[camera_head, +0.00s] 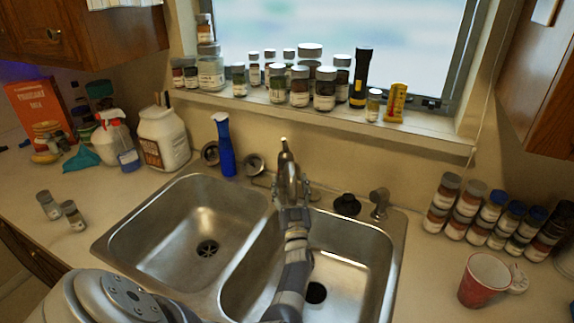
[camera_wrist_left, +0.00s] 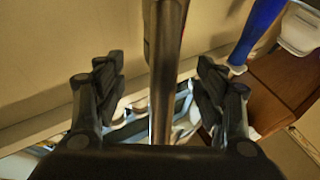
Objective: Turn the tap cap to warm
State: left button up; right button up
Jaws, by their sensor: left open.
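The tap (camera_head: 284,156) stands at the back of the double sink, with its dark narrow cap (camera_head: 283,143) on top. My left gripper (camera_head: 291,190) is over the sink divider, in front of the tap, and hides part of it. In the left wrist view, my left gripper (camera_wrist_left: 160,82) is open, with one black finger on each side of a shiny metal tap pipe (camera_wrist_left: 165,60). Gaps show between the pipe and both fingers. The cap cannot be made out in that view. My right gripper is not in view.
A blue bottle (camera_head: 223,148) stands behind the left sink basin (camera_head: 150,240). A black knob (camera_head: 347,204) and a metal dispenser (camera_head: 379,203) stand right of the tap. Jars (camera_head: 299,86) line the windowsill.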

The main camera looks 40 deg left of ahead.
aim_at(286, 161)
pick_arm(q)
jog(key=b+x, duration=0.2)
jog(key=x, duration=0.5)
jog(key=shift+a+f, duration=0.1)
jog(key=shift+a, duration=0.15)
jog(key=shift+w+a+r, duration=0.2)
jog(key=shift+w+r, duration=0.05)
jog(key=shift+w, duration=0.05)
jog(key=shift+c, duration=0.3)
jog(key=c, duration=0.9)
jog(key=shift+c, duration=0.5)
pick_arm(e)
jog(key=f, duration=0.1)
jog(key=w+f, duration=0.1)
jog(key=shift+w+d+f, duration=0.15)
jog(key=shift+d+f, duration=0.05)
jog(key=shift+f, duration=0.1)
